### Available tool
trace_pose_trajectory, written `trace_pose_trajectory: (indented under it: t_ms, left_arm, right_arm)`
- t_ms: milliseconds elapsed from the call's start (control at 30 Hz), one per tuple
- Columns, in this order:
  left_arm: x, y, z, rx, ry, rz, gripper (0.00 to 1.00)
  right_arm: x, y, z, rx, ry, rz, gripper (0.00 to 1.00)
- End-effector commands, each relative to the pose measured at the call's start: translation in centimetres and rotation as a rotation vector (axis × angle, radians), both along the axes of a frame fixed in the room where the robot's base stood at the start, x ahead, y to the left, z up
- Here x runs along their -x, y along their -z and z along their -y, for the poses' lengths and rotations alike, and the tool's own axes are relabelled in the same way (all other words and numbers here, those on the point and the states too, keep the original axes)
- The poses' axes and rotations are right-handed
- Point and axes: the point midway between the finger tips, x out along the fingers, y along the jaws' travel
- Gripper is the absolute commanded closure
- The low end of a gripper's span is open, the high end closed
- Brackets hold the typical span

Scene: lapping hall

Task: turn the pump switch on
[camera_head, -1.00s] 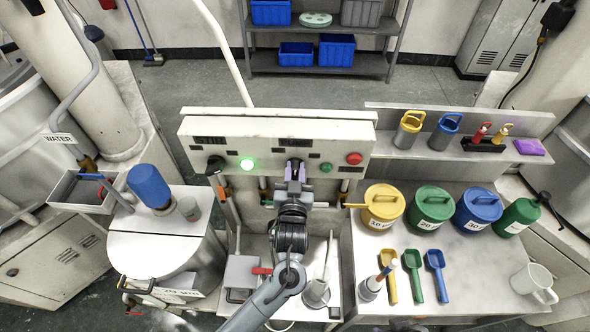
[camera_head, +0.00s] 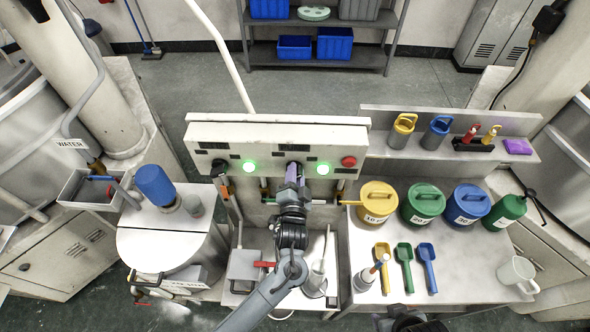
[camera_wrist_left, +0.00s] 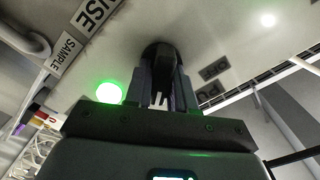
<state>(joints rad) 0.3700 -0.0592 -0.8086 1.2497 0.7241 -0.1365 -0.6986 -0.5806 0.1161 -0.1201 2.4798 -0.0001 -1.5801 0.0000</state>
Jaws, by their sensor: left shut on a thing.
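The control panel (camera_head: 270,137) is a pale box at centre with dark labels too small to read. My left gripper (camera_head: 293,172) is at its middle switch, mostly hiding it. In the left wrist view the gripper (camera_wrist_left: 160,80) is shut on a black knob (camera_wrist_left: 158,54), with one finger on each side.
A black left knob (camera_head: 219,167) and a red button (camera_head: 348,161) are also on the panel. Yellow (camera_head: 377,196), green (camera_head: 423,203) and blue (camera_head: 466,205) lidded pots stand on the right bench, with scoops before them.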

Motion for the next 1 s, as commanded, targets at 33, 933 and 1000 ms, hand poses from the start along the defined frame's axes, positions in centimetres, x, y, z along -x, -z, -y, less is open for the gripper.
trace_pose_trajectory:
  t_ms: [33,933,1000]
  left_arm:
    - [-0.01,-0.13,0.01,-0.029,0.0,0.0,1.0]
    - [-0.02,0.17,0.02,-0.186,0.0,0.007,0.71]
    - [-0.02,0.16,0.03,-0.186,0.0,0.007,0.61]
  right_arm:
    - [0.0,-0.43,-0.02,-0.001,0.001,0.0,0.57]
    - [0.01,-1.18,0.21,0.009,-0.005,0.0,0.57]
    - [0.01,-1.18,0.21,0.009,-0.005,0.0,0.57]
